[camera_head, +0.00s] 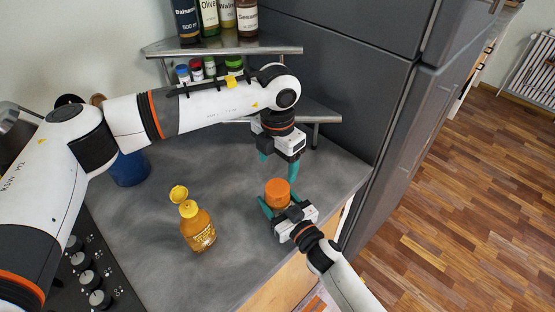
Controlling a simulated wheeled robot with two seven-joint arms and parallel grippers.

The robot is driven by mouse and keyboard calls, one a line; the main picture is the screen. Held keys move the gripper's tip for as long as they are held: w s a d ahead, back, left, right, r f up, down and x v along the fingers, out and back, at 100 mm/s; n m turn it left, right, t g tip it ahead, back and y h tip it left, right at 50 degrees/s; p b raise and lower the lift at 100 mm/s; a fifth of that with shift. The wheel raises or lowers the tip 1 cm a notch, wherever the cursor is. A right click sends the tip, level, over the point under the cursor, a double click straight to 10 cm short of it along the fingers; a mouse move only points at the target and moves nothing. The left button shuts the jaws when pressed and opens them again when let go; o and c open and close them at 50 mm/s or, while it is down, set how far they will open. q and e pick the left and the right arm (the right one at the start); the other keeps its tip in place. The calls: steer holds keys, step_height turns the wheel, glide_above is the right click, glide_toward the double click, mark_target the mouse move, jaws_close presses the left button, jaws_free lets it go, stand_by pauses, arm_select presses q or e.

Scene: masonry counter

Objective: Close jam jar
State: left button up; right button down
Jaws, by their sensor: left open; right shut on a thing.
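A small round orange jar (277,190), which I take as the jam jar, stands near the counter's right front edge. I cannot tell whether its orange top is a lid, or whether it is screwed tight. My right gripper (277,204) reaches in from the lower right, and its teal fingers are shut on the jar low down. The fingers hide part of its lower side. My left gripper (278,168) points down just above the jar, open, with nothing seen between its fingers.
A yellow bottle (201,232) with its flip cap raised stands left of the jar. A blue container (129,169) stands farther left. A metal shelf (222,47) with bottles and spice jars is behind. A dark cabinet (340,75) borders the right. Counter space between bottle and jar is clear.

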mark_target(277, 187)
arm_select(q)
steer(key=shift+f, duration=3.95)
steer(key=c, duration=1)
steer(key=shift+m, duration=0.9)
steer(key=o, duration=1.1)
steer(key=shift+o, duration=0.2)
step_height(277, 187, up, 12)
